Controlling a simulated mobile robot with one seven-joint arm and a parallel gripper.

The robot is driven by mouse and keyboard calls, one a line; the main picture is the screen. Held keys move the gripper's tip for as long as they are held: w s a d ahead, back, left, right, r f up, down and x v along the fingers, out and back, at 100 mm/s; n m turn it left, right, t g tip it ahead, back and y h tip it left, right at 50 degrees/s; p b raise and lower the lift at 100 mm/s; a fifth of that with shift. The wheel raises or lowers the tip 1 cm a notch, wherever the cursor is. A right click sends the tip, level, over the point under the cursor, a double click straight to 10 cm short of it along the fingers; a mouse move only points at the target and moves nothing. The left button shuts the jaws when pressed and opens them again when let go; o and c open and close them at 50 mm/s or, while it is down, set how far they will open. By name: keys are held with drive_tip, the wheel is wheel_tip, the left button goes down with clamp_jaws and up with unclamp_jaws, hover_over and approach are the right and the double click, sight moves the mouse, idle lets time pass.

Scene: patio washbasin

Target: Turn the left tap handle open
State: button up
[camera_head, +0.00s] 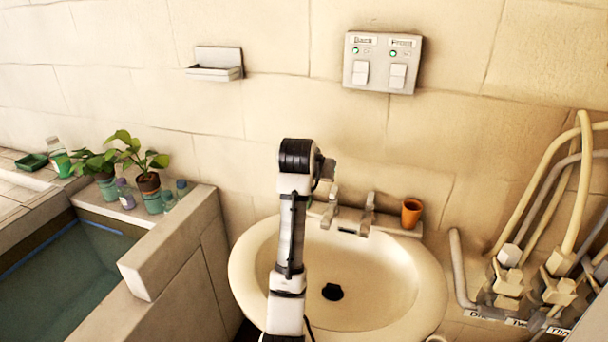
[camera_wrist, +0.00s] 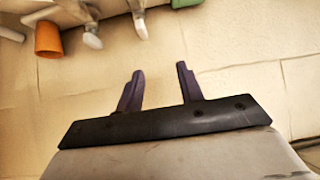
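The washbasin (camera_head: 405,285) has two grey tap handles at its back rim. The left tap handle (camera_head: 331,208) stands just right of my arm in the head view; the right tap handle (camera_head: 369,212) is beside it. In the wrist view the picture is turned round, so the left tap handle (camera_wrist: 141,26) shows right of the right tap handle (camera_wrist: 91,38), both at the top edge. My gripper (camera_wrist: 160,71) is open and empty, its dark fingers apart and not touching either handle. In the head view my gripper is mostly hidden behind my arm.
An orange cup (camera_head: 411,213) stands right of the taps. A soap shelf (camera_head: 215,66) and a switch panel (camera_head: 383,62) are on the wall. Potted plants (camera_head: 148,181) and bottles stand on the left ledge; pipes (camera_head: 571,200) rise at the right.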

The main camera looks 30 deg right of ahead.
sight(334, 189)
drive_tip(key=shift+m+g, duration=0.3)
drive_tip(key=shift+g, duration=0.2)
drive_tip(key=x, duration=0.5)
drive_tip(key=s+x, duration=0.1)
drive_tip(key=x, duration=0.3)
drive_tip(key=s+d+x, duration=0.1)
drive_tip(key=x, duration=0.4)
drive_tip(key=shift+d+f, duration=0.2)
drive_tip(key=shift+f, duration=0.4)
drive_tip(key=shift+s, duration=0.1)
clamp_jaws()
